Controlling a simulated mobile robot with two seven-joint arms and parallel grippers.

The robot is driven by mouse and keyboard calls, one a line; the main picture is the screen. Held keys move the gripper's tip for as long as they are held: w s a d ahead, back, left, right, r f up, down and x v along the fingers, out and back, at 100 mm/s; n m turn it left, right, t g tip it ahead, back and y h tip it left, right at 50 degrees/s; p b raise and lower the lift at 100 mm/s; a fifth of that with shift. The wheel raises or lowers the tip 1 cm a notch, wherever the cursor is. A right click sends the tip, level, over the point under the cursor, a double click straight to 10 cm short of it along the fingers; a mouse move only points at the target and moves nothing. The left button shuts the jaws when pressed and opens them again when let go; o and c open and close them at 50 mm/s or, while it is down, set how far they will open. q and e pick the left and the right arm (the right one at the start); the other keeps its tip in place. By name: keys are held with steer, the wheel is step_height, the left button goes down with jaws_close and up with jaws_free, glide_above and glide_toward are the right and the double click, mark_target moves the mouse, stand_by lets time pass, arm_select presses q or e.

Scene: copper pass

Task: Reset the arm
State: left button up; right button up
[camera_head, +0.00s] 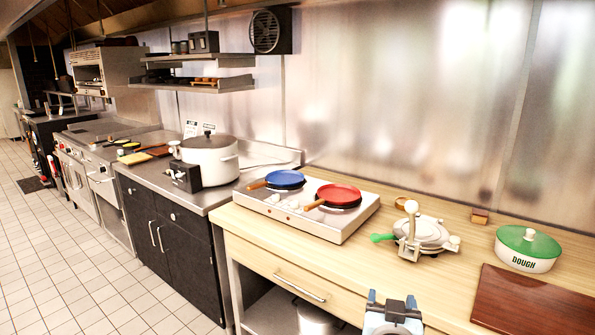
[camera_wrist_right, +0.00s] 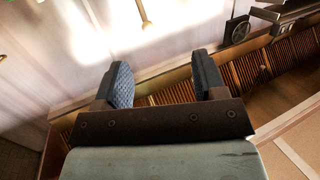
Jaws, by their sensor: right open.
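My right gripper (camera_head: 392,302) shows at the bottom of the head view, in front of the wooden counter's front edge. In the right wrist view the right gripper (camera_wrist_right: 165,85) has its two dark padded fingers spread apart, with nothing between them. The wrist camera looks past the fingers toward a pale wall and a slatted wooden surface. My left gripper is in neither view.
The wooden counter (camera_head: 260,232) holds a hot plate (camera_head: 345,233) with a blue pan (camera_head: 285,178) and a red pan (camera_head: 340,194), a press with a green handle (camera_head: 420,233), a dough pot (camera_head: 527,250) and a brown board (camera_head: 530,303). Tiled floor (camera_head: 80,260) is clear at left.

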arm_select(q)
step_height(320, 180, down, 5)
steer(key=b, duration=0.7)
arm_select(e)
steer(key=s+f+n+g+y, duration=0.25)
steer(key=s+f, duration=0.55)
steer(key=f, duration=0.4)
steer(key=s+f+n+g+y, duration=0.1)
steer(key=s+f+y, duration=0.2)
steer(key=s+f, duration=0.65)
steer(key=s+f+n+g+y, duration=0.2)
steer(key=s+f, duration=0.5)
steer(key=f, duration=0.7)
arm_select(q)
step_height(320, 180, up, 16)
steer(key=p, duration=1.9)
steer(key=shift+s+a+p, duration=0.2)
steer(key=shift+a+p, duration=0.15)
steer(key=shift+p, duration=0.05)
arm_select(e)
step_height(320, 180, up, 16)
steer(key=d, duration=0.2)
steer(key=shift+s+r, duration=0.2)
steer(key=shift+s, duration=0.05)
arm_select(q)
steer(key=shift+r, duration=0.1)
arm_select(e)
steer(key=shift+n, duration=0.25)
